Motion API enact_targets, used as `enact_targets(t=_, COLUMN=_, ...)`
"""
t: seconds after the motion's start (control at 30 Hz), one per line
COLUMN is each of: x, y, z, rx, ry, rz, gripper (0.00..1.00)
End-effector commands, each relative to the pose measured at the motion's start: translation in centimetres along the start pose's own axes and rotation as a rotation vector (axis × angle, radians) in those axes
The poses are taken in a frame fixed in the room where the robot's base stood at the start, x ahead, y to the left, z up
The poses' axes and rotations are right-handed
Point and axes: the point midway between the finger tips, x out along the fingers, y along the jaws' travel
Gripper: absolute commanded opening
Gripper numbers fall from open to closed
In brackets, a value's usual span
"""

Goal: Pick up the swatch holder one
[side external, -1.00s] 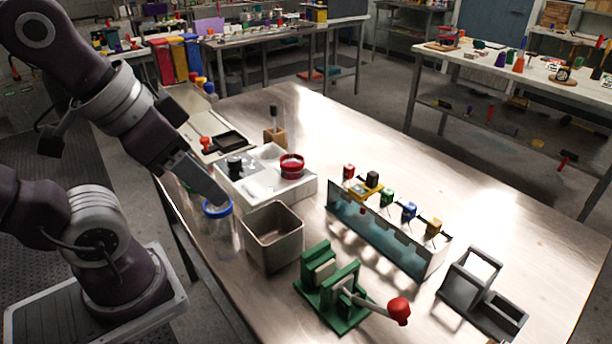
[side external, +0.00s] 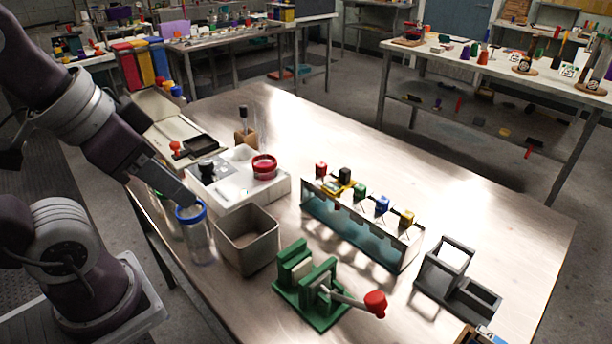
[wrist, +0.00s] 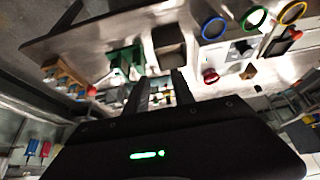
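Several coloured holders stand in a row on a clear-fronted rack (side external: 395,262), right of centre in the side view: red (side external: 321,169), black (side external: 345,175), green (side external: 360,191), blue (side external: 382,204) and yellow (side external: 407,218). I cannot tell which is holder one. My gripper (side external: 192,200) points down at the left, overlapping a blue-rimmed clear jar (side external: 199,242) in the side view, well apart from the rack. In the wrist view my fingers (wrist: 161,82) are apart with nothing between them.
A grey open bin (side external: 249,240), a green press (side external: 310,290) with a red-knobbed lever and a white unit with a red bowl (side external: 264,166) lie between my gripper and the rack. A dark grey stand (side external: 455,275) is at right. The table's back right is clear.

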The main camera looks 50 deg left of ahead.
Motion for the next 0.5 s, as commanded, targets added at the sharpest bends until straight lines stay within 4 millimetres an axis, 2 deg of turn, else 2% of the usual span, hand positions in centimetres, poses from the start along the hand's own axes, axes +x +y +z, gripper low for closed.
enact_targets(t=0.07, x=-0.1, y=-0.1, z=-1.2, rx=0.000, ry=-0.018, rz=-0.001, gripper=0.30)
enact_targets(t=0.13, x=-0.1, y=-0.2, z=-4.1, rx=-0.001, ry=-0.060, rz=-0.003, gripper=0.30)
enact_targets(t=0.17, x=0.1, y=-0.3, z=-5.8, rx=-0.002, ry=-0.085, rz=-0.004, gripper=0.30)
enact_targets(t=0.2, x=0.6, y=-0.5, z=-8.4, rx=-0.003, ry=-0.122, rz=-0.006, gripper=0.30)
enact_targets(t=0.27, x=2.2, y=-0.9, z=-12.2, rx=-0.002, ry=-0.183, rz=-0.007, gripper=0.30)
enact_targets(t=0.3, x=3.7, y=-1.2, z=-14.6, rx=-0.002, ry=-0.222, rz=-0.007, gripper=0.30)
enact_targets(t=0.37, x=6.4, y=-1.8, z=-17.9, rx=-0.003, ry=-0.280, rz=-0.008, gripper=0.30)
enact_targets(t=0.4, x=8.6, y=-2.2, z=-19.7, rx=-0.003, ry=-0.317, rz=-0.007, gripper=0.30)
enact_targets(t=0.5, x=14.1, y=-3.2, z=-22.9, rx=-0.003, ry=-0.398, rz=-0.005, gripper=0.30)
